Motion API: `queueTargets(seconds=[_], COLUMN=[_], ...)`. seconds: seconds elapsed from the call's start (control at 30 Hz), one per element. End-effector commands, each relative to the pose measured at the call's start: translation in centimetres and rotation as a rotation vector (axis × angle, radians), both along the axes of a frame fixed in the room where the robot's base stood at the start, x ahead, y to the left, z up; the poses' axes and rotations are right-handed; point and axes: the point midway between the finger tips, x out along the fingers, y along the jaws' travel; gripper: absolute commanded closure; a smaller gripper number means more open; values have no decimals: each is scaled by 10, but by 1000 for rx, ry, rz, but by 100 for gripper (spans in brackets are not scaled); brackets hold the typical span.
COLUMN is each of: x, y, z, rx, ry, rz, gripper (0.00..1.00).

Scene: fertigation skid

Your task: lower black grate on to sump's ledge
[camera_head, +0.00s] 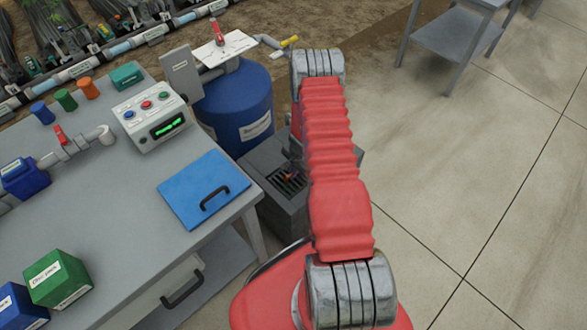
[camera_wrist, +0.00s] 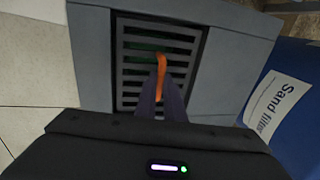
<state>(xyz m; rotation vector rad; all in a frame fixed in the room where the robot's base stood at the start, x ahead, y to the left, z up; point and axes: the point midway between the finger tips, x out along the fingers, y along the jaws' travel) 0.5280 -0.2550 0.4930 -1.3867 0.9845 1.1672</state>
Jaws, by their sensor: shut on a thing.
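The black grate (camera_wrist: 132,68) is a slotted dark panel in the wrist view. It lies over the square opening of the grey sump (camera_wrist: 228,60), roughly in line with the opening's edges, with dark gaps along its sides. My gripper (camera_wrist: 162,88) is above the grate, its dark fingers shut on the grate's orange handle (camera_wrist: 160,66). The fingers hide part of the slats. In the head view the grate (camera_head: 284,183) shows partly in the top of the sump (camera_head: 268,158), and my arm hides the rest. I cannot tell whether the grate touches the ledge.
A blue sand filter drum (camera_head: 236,105) stands close beside the sump, and also shows in the wrist view (camera_wrist: 292,120). A grey bench (camera_head: 120,205) with a blue lid (camera_head: 205,187) is to the left. Open floor (camera_head: 480,180) lies to the right.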

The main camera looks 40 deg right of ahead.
Motion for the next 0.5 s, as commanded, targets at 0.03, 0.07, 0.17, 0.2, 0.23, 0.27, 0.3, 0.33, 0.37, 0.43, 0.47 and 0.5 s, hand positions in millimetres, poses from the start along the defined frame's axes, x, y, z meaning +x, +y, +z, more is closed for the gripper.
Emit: queueTargets(seconds=[0.03,0.07,0.17,0.2,0.23,0.27,0.3,0.33,0.37,0.43,0.47,0.5], x=[-1,-1,-1,-1,0,0,0,0,-1,0,0,0], y=[1,1,1,1,1,1,1,1,1,1,1,1], z=[-4,-6,-13,-16,-18,-20,-23,-25,-27,-32,-33,-35], rx=[1,1,1,1,1,1,1,1,1,1,1,1], ry=[1,1,1,1,1,1,1,1,1,1,1,0], rz=[0,-1,1,0,-1,-1,0,1,0,-1,0,1], gripper=[100,100,100,100,100,100,100,100,100,100,100,100])
